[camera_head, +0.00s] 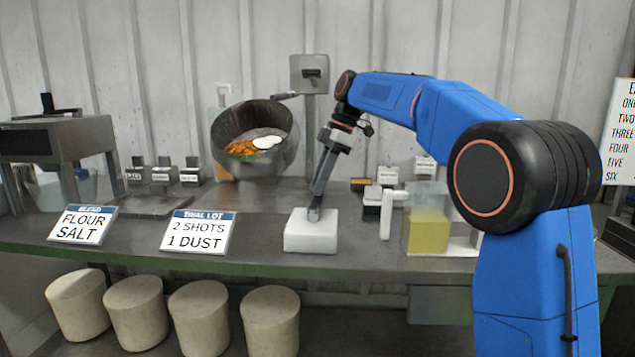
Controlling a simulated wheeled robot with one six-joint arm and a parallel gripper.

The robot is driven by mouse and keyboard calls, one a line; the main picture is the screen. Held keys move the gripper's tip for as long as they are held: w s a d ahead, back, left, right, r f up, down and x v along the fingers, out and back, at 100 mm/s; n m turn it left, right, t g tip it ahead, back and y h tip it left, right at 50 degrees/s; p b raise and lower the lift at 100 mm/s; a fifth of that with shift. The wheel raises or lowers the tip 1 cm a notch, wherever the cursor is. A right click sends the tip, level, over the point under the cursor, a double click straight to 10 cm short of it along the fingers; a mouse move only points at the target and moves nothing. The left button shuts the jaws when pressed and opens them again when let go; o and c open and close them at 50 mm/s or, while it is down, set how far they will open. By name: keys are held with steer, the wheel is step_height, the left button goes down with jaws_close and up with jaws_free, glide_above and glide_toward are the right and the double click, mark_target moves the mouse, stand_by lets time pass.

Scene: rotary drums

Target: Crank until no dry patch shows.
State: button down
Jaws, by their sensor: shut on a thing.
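A round grey metal drum (218,150) stands tilted at the back of the bench, its mouth facing me. Orange pieces (241,148) lie inside it, with a pale white patch (267,142) at their right. A short grey bar (284,96) shows at the drum's upper right; I cannot tell if it is the crank. My gripper (315,214) points down, right of and in front of the drum, apart from it. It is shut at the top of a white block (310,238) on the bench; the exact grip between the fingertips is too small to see.
Signs for flour and salt (83,225) and for the trial lot (199,233) stand at the front left. A clear container of yellow liquid (428,232) stands right of the white block. A grey box on a post (309,74) rises behind. Several beige tubs stand below the bench.

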steer(key=shift+w+a+n, duration=0.15)
steer(key=shift+a+n, duration=0.25)
steer(key=shift+a, duration=0.05)
steer(key=shift+a+f+n+g+h, duration=0.1)
steer(key=shift+a+n+g+h, duration=0.45)
steer(key=shift+a+n, duration=1.05)
steer(key=shift+a, duration=0.15)
steer(key=c, duration=1.6)
jaws_free()
steer(key=shift+o, duration=0.2)
steer(key=shift+y, duration=0.25)
